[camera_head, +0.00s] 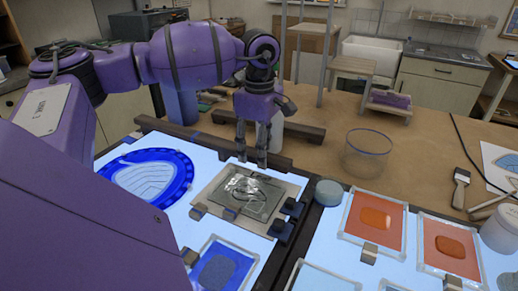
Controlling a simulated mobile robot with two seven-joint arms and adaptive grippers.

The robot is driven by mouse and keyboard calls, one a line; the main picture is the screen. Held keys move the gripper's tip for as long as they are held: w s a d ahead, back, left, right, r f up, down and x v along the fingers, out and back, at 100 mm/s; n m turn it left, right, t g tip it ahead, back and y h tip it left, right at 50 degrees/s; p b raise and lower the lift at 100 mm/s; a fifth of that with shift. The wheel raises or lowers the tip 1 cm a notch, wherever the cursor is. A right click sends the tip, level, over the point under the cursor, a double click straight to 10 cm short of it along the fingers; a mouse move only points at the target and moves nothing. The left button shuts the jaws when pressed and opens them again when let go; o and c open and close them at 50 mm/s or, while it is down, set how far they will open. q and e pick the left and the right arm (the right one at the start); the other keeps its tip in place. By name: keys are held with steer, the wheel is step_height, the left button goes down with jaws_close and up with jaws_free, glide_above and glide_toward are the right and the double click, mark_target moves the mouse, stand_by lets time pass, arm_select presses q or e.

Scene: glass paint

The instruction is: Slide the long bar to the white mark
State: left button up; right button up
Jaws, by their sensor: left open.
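A long dark bar (180,138) lies along the back edge of the lit table, running from upper left toward the middle. My left gripper (252,158) comes down from above with its fingers apart, over the right part of this bar. I cannot tell whether the fingers touch it. A second dark bar (306,132) lies behind it on the wooden bench, partly hidden by the gripper. I cannot make out a white mark for certain. My right gripper is not in view.
A framed plate with clear glass pieces (241,194) lies in front of the gripper, with a blue round dish (184,159) to its left. Orange panels (375,219) lie at right.

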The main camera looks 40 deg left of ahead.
arm_select(q)
steer(key=shift+f, duration=0.5)
jaws_close()
steer(key=shift+s+d, duration=0.1)
steer(key=shift+s, duration=0.25)
steer(key=shift+s+d+r, duration=0.15)
steer(key=shift+s, duration=0.25)
steer(key=shift+c, duration=2.3)
jaws_free()
steer(key=o, duration=0.5)
steer(key=shift+w, duration=0.25)
steer(key=shift+c, duration=0.2)
